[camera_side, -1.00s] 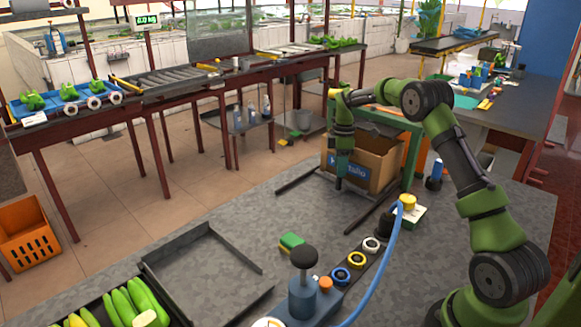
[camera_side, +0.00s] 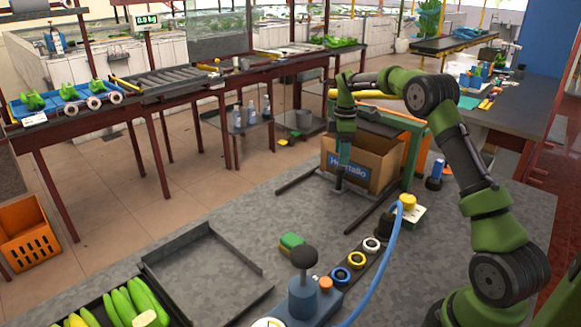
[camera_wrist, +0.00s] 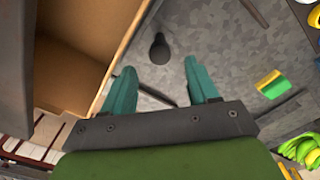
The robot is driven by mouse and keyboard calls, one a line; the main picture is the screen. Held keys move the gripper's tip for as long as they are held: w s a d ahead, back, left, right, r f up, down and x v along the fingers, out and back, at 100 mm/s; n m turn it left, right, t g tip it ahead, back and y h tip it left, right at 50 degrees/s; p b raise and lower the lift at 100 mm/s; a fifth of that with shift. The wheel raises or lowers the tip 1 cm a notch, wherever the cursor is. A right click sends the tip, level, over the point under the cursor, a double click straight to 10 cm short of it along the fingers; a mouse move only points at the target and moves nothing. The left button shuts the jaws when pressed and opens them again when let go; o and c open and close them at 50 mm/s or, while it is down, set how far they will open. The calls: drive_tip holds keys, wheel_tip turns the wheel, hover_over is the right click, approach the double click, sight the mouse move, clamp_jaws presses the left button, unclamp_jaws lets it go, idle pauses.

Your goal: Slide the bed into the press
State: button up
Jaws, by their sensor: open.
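An open cardboard box (camera_side: 375,171) with a blue label stands at the green press frame (camera_side: 412,150); its open inside also fills the left of the wrist view (camera_wrist: 85,45). Dark rails (camera_side: 372,212) lie on the grey counter by the box. My gripper (camera_side: 340,186) points down in front of the box, at its left side. In the wrist view its two teal fingers (camera_wrist: 157,72) are apart and empty. A dark round knob on a stem (camera_wrist: 160,50) shows beyond the fingertips, between their lines; I cannot tell its height. The bed under the box is mostly hidden.
A green and yellow sponge (camera_side: 291,242) and a blue lever block (camera_side: 303,290) with a blue hose lie nearer the camera. An empty dark tray (camera_side: 208,268) and green bananas (camera_side: 130,303) are at front left. The counter between tray and rails is clear.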

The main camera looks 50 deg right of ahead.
sight(340, 167)
wheel_tip(340, 167, up, 12)
idle(0.3)
drive_tip(key=s+r+n, duration=0.3)
drive_tip(key=s, duration=0.2)
drive_tip(key=a+f+n+t+h, duration=0.3)
drive_tip(key=a+f+n, duration=0.2)
drive_tip(key=n, duration=1)
drive_tip(key=x, duration=1.6)
drive_tip(key=shift+w+d+f, duration=0.1)
drive_tip(key=shift+w+d, duration=0.15)
drive_tip(key=shift+c, duration=0.5)
clamp_jaws()
